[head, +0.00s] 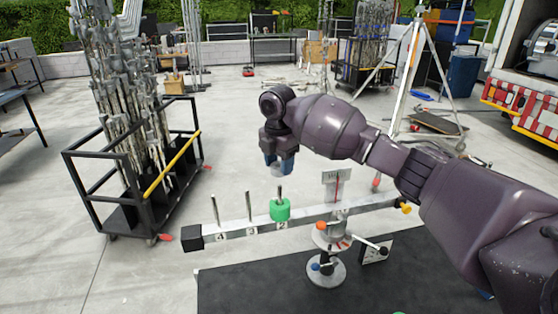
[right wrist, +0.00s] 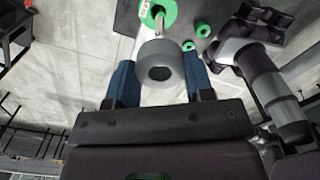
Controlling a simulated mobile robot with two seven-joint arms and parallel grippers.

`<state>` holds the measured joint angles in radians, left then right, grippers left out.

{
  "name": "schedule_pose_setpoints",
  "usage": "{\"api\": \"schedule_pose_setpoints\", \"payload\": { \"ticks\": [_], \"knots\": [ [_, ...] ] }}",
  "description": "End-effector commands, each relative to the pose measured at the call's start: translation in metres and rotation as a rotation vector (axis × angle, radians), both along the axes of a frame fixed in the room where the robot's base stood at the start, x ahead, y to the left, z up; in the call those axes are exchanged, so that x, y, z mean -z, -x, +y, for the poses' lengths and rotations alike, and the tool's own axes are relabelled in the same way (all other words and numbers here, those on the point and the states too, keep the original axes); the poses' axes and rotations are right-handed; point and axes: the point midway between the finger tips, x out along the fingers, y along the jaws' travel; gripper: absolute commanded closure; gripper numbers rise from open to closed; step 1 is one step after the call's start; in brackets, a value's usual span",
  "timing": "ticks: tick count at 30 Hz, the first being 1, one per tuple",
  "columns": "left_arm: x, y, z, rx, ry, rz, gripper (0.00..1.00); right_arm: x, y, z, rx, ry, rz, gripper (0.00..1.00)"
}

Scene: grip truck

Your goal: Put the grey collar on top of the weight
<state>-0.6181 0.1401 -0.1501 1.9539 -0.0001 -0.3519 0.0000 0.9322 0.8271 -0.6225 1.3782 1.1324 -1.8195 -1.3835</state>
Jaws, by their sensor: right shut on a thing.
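The grey collar (right wrist: 162,52) is a thick ring with a dark hole, held between the blue fingers of my right gripper (right wrist: 161,90) in the right wrist view. The green weight (head: 280,210) sits around an upright peg (head: 280,191) on the beam. It also shows beyond the collar in the right wrist view (right wrist: 168,8), apart from it. My left gripper is not in view.
The pale beam (head: 232,229) has two bare pegs left of the weight and a black end block (head: 191,237). Two small green rings (right wrist: 203,29) lie nearby. A rack of rods (head: 130,130) stands left.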

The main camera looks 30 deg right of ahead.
Motion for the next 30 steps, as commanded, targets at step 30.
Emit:
{"api": "schedule_pose_setpoints", "payload": {
  "ticks": [30],
  "knots": [
    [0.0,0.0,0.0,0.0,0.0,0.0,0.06,0.041,0.0,-0.001,0.001,0.0,0.0,0.85]
  ]
}}
